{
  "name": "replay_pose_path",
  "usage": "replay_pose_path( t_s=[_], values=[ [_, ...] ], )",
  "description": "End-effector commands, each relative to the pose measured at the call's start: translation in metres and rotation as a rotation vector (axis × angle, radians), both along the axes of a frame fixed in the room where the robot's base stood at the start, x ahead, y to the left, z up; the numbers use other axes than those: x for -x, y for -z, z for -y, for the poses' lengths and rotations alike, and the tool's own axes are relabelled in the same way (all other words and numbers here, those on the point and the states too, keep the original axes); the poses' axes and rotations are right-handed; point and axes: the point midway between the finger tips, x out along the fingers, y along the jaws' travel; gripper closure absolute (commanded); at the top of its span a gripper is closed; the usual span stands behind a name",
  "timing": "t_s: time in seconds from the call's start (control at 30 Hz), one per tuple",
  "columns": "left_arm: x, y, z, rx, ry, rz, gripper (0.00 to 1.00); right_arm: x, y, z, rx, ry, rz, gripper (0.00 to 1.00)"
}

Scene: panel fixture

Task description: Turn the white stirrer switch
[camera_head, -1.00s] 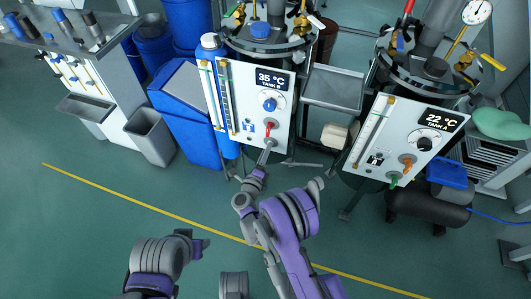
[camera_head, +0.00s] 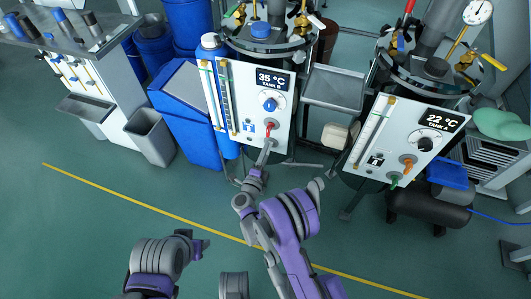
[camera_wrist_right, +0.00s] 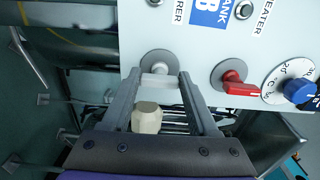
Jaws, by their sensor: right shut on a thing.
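The white stirrer switch (camera_wrist_right: 158,82) on the Tank B panel (camera_wrist_right: 190,40) sits between the fingertips of my right gripper in the right wrist view. My right gripper (camera_wrist_right: 158,88) is shut on it. Its round grey base (camera_wrist_right: 158,62) shows just behind the fingertips. In the head view my right gripper (camera_head: 266,152) is at the lower edge of the Tank B panel (camera_head: 240,92), just below the red switch (camera_head: 268,128), and it hides the white switch.
The red heater switch (camera_wrist_right: 235,86) and the blue dial (camera_wrist_right: 299,90) are close to the right of my gripper in the wrist view. The Tank A panel (camera_head: 375,150) stands to the right. Blue drums (camera_head: 188,30) are behind at left. The floor in front is clear.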

Motion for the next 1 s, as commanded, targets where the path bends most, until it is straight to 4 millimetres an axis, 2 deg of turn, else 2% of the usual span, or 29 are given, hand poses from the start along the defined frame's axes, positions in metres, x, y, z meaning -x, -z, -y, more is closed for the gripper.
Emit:
replay_pose_path(
  t_s=[0.17, 0.2, 0.37, 0.73, 0.87, 1.0],
  values=[
    [0.0, 0.0, 0.0, 0.0, 0.0, 0.0, 0.5, 0.0, 0.0, -0.001, 0.002, -0.002, -0.001, 0.96],
    [0.0, 0.0, 0.0, 0.0, 0.0, 0.0, 0.5, 0.0, 0.0, -0.001, 0.002, -0.002, -0.001, 0.38],
    [0.0, 0.0, 0.0, 0.0, 0.0, 0.0, 0.5, 0.0, 0.0, -0.001, 0.001, -0.002, 0.0, 0.1],
    [0.0, -0.001, 0.0, 0.0, 0.0, 0.0, 0.5, 0.005, 0.0, -0.002, 0.0, -0.001, 0.0, 0.1],
    [0.001, -0.005, 0.0, 0.0, 0.0, 0.0, 0.5, 0.023, -0.001, -0.009, 0.0, -0.004, 0.0, 0.1],
    [0.002, -0.01, 0.0, 0.0, 0.0, 0.001, 0.5, 0.051, -0.001, -0.018, 0.0, -0.005, 0.0, 0.1]
  ],
)
